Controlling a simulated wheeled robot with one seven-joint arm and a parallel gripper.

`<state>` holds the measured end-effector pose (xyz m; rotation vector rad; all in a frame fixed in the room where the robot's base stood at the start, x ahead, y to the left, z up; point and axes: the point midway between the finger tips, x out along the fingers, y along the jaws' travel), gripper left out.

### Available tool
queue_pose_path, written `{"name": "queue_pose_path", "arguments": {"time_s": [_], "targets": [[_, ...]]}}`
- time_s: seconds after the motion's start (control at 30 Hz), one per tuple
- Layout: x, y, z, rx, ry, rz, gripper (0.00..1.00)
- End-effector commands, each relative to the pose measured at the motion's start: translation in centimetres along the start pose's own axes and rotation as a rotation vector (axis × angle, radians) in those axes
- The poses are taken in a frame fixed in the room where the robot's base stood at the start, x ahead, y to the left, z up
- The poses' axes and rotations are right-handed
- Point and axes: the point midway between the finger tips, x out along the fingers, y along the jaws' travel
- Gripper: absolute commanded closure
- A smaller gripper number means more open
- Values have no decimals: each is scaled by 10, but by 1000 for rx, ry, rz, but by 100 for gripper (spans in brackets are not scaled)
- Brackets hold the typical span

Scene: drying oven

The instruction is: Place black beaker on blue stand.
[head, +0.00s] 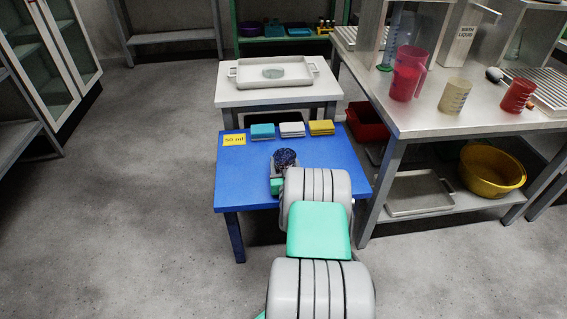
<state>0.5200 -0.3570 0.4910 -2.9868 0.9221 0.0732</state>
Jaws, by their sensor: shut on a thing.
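The blue stand (240,180) is a low blue table in the middle of the head view. The black beaker (286,157) shows as a dark round shape with a bluish speckled top, over the middle of the blue stand. My gripper (284,167) is shut on the black beaker. My grey arm comes from the bottom of the picture and hides much of the gripper and the beaker's near side. I cannot tell whether the beaker's base touches the blue top.
Behind is a white table (230,97) with a tray. A metal bench (425,118) with beakers stands right. The blue top's left is clear.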

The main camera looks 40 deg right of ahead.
Motion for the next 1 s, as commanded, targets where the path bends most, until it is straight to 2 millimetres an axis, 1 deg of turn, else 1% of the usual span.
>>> {"name": "queue_pose_path", "arguments": {"time_s": [0.07,0.1,0.37,0.5,0.53,0.77,1.0], "targets": [[6,0,0,-1,1,0,92],[5,0,3,0,1,1,92],[4,0,1,0,1,1,92],[5,0,5,0,1,1,92],[4,0,4,0,0,1,37],[4,0,4,0,0,1,18],[4,0,3,0,0,1,18]]}}
